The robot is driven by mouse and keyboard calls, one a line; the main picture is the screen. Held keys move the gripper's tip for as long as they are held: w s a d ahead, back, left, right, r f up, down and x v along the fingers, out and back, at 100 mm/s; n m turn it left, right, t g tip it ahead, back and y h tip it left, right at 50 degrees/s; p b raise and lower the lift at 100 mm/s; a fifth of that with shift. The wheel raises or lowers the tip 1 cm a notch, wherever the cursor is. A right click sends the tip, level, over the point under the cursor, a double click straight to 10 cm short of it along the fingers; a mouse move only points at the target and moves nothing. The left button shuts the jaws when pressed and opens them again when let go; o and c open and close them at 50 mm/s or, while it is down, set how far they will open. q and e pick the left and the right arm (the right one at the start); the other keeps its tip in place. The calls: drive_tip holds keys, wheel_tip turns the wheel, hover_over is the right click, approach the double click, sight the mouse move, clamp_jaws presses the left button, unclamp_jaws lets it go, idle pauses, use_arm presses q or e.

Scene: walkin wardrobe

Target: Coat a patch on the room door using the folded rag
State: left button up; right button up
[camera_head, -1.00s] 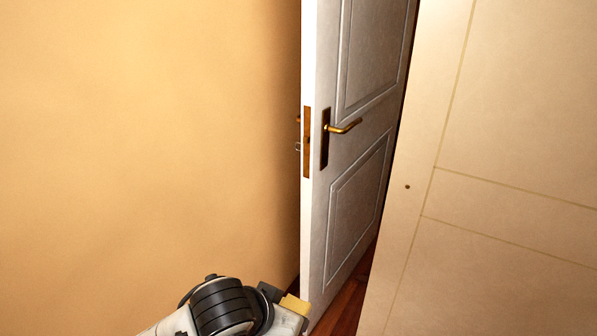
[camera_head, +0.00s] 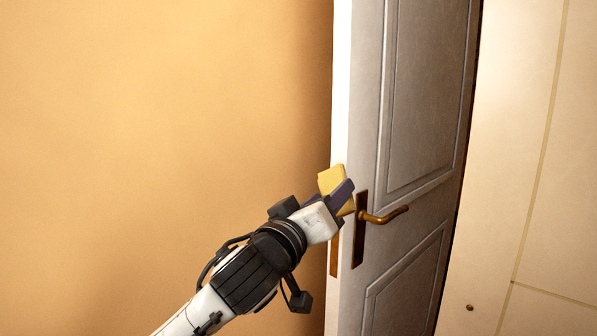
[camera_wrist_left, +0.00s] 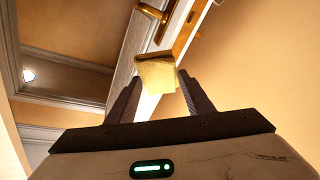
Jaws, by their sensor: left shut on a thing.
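The white panelled room door (camera_head: 420,100) stands ajar in the head view, with its edge towards me and a brass handle (camera_head: 384,215) on a dark plate. My left gripper (camera_head: 340,188) is shut on the yellow folded rag (camera_head: 331,179), in front of the door's edge just left of and above the handle. In the left wrist view the rag (camera_wrist_left: 156,74) sits between the fingertips, with the door (camera_wrist_left: 140,45) behind it. I cannot tell whether the rag touches the door. My right gripper is not in view.
A plain orange-tan wall (camera_head: 150,120) fills the left side. A cream panel with a small dark knob (camera_head: 470,308) stands close on the right of the door. The left wrist view shows a ceiling lamp (camera_wrist_left: 28,75).

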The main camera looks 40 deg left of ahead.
use_arm(q)
drive_tip(key=s+a+r+n+t+y+b, duration=0.1)
drive_tip(key=s+a+r+t, duration=0.1)
drive_tip(key=r, duration=0.5)
drive_tip(key=s+a+r+n+t+y+b, duration=0.1)
drive_tip(key=s+a+r+t+b, duration=0.1)
drive_tip(key=r, duration=0.4)
drive_tip(key=p, duration=0.2)
hover_over(321, 184)
drive_tip(key=shift+r, duration=0.2)
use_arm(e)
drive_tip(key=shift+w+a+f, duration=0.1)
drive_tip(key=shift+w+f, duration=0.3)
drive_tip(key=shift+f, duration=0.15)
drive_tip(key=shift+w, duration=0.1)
use_arm(q)
drive_tip(key=shift+w+d, duration=0.15)
drive_tip(key=shift+w, duration=0.8)
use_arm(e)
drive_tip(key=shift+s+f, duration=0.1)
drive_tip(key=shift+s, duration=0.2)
use_arm(q)
drive_tip(key=shift+r, duration=0.1)
